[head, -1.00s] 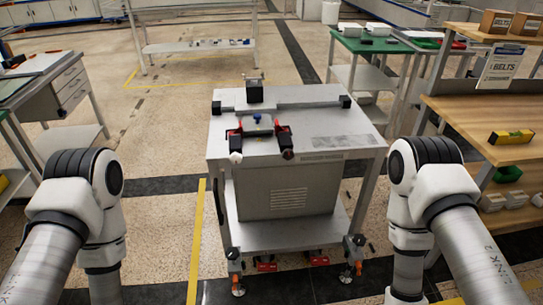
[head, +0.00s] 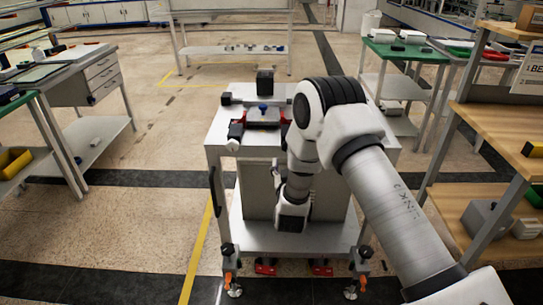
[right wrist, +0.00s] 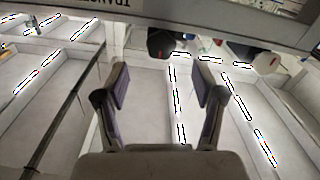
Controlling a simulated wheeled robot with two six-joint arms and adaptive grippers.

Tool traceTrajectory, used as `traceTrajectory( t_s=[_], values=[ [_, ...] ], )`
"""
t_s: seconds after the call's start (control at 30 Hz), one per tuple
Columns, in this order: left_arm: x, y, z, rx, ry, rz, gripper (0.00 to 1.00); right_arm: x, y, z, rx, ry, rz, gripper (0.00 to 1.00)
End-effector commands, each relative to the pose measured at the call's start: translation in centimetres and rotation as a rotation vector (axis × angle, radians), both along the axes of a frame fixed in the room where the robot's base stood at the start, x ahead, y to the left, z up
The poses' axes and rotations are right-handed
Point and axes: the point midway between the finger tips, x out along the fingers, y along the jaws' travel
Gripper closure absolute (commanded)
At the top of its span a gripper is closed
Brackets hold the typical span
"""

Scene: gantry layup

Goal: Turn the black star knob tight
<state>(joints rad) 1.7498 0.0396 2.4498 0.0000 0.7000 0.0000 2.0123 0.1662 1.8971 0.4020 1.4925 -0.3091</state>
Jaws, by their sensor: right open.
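In the head view, my right arm reaches over the front of the grey cart (head: 257,149) and hides the right front part of the fixture on it. The black knob is hidden there. In the right wrist view, a dark round knob with a red edge (right wrist: 160,43) shows beyond the fingers, at the front edge of the cart; its star shape is not clear. My right gripper (right wrist: 163,86) is open and empty, its two fingers apart and short of the knob. My left gripper is out of view.
A white knob (head: 233,145) sits at the fixture's left front and also shows in the right wrist view (right wrist: 268,62). A small blue knob (head: 262,107) stands mid-fixture. A wooden shelf (head: 502,140) stands at the right, a green-topped table (head: 405,52) behind. Floor left of the cart is clear.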

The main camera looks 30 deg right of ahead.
Motion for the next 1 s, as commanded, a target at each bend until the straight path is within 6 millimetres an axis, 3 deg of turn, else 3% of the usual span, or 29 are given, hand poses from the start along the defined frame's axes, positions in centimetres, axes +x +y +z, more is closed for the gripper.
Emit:
traceTrajectory(
  t_s=[0.17,0.5,0.8,0.83,1.0],
  values=[
    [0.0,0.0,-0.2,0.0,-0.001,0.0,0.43,1.0,-0.5,0.3,0.001,-0.009,-0.001,0.31],
    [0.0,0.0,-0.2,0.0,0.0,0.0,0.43,6.1,-3.6,0.2,0.001,-0.008,0.001,0.31],
    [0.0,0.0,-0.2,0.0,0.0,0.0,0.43,6.8,-4.0,0.2,0.001,-0.006,0.003,0.31],
    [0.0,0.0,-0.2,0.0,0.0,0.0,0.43,6.8,-4.0,0.2,0.001,-0.006,0.003,0.35],
    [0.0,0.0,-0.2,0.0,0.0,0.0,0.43,6.8,-4.0,0.2,0.001,-0.006,0.002,0.91]
  ],
)
